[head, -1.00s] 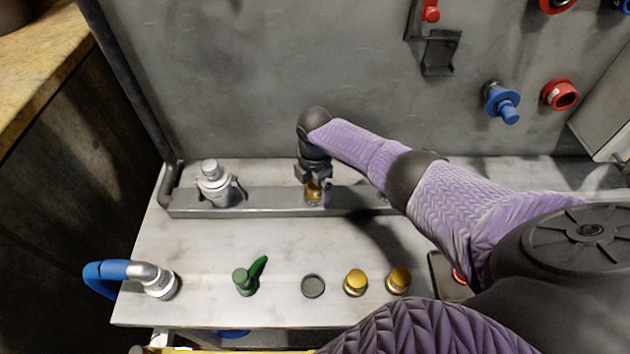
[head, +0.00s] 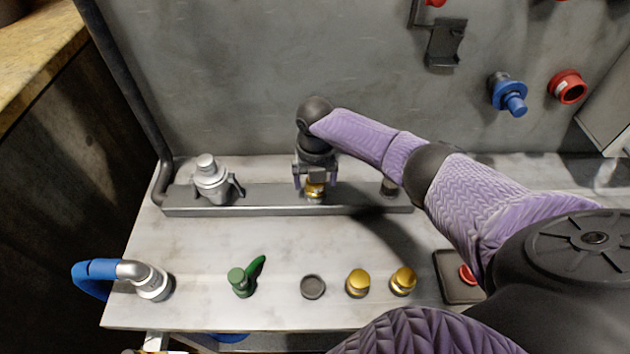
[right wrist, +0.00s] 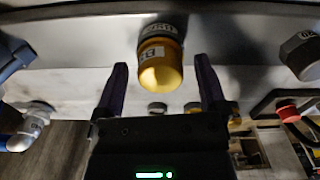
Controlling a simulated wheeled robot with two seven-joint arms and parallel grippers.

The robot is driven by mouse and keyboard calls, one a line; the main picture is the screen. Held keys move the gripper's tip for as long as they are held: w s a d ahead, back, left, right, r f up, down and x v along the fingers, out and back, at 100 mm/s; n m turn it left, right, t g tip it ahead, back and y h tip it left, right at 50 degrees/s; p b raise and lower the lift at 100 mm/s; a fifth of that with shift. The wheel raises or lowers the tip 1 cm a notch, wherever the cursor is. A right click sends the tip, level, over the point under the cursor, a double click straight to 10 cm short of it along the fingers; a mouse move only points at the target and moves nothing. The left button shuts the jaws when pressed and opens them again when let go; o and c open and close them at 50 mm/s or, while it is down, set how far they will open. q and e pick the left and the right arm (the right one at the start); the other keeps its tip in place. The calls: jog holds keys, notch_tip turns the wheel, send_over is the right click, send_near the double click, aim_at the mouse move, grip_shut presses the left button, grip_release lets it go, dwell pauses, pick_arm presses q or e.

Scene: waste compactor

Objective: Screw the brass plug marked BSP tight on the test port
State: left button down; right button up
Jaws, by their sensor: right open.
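A brass plug (head: 315,188) sits upright on the port of the grey rail (head: 250,200), under my right gripper (head: 316,178). In the right wrist view the brass plug (right wrist: 160,65) carries a white label with partly legible letters, and another label shows on the port behind it. My right gripper (right wrist: 163,90) is open, its fingers apart on either side of the plug and clear of it. Two more brass plugs, a left one (head: 358,283) and a right one (head: 403,281), stand on the bench; their markings are too small to read. My left gripper is not in view.
A silver coupling (head: 212,180) stands at the rail's left end. A blue hose with a metal elbow (head: 147,278), a green-handled valve (head: 241,280) and a dark round cap (head: 313,286) are on the bench. A red button (head: 467,274) is at right. The wall (head: 240,70) rises behind.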

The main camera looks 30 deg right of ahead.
jog(key=n, duration=0.3)
jog(key=shift+f+b, duration=0.1)
jog(key=shift+b, duration=0.25)
jog(key=n+b, duration=0.2)
jog(key=n, duration=0.2)
jog(key=shift+f, duration=0.2)
jog(key=n+b, duration=0.1)
jog(key=b, duration=0.2)
jog(key=shift+w, duration=0.1)
jog(key=shift+b, duration=0.3)
jog(key=shift+r, duration=0.35)
jog(key=c, duration=1.2)
jog(key=o, duration=0.6)
grip_shut()
jog(key=shift+r+p, duration=0.1)
jog(key=shift+p, duration=0.4)
jog(key=shift+m+p, duration=0.7)
jog(key=shift+m, duration=0.4)
jog(key=shift+m+p, duration=0.55)
jog(key=shift+m, duration=0.75)
